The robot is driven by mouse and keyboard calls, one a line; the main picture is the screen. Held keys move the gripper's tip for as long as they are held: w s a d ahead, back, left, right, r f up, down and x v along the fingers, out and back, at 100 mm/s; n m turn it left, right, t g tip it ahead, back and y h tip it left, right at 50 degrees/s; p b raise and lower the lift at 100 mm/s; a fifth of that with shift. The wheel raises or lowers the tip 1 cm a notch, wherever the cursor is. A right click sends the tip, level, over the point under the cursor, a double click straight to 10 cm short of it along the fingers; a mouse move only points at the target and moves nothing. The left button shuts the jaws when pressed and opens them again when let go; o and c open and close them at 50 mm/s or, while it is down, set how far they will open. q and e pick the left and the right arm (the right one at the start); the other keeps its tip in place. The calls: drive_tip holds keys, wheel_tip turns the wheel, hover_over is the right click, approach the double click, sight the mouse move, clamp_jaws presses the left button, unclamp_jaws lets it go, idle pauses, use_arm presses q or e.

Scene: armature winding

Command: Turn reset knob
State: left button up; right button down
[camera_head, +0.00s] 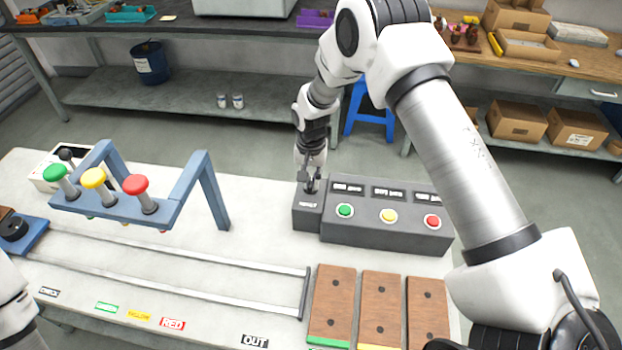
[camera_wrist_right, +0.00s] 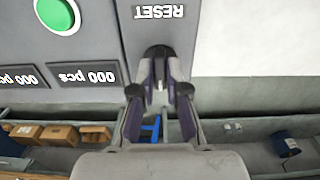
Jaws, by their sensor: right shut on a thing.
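The reset knob (camera_wrist_right: 159,55) is a small dark knob on the grey box labelled RESET, seen in the right wrist view. My right gripper (camera_wrist_right: 159,80) is shut on it, with a fingertip on each side. In the head view my right gripper (camera_head: 311,184) points down onto the reset box (camera_head: 308,213), at the left end of the dark grey control panel (camera_head: 380,238); the knob is mostly hidden there by the fingers. Part of my left arm shows at the lower left edge of the head view, but its gripper is out of sight.
The panel carries a green button (camera_head: 345,210), a yellow button (camera_head: 388,216) and a red button (camera_head: 432,221). A blue frame (camera_head: 120,204) with coloured handles stands at the left. Wooden blocks (camera_head: 333,297) lie in front of the panel.

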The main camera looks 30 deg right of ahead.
sight(311, 182)
drive_tip(key=shift+s+f, duration=0.2)
drive_tip(key=c, duration=1.2)
unclamp_jaws()
drive_tip(key=shift+w, duration=0.1)
drive_tip(key=shift+r, duration=0.15)
wheel_tip(311, 182, up, 12)
drive_tip(key=shift+w+f, duration=0.1)
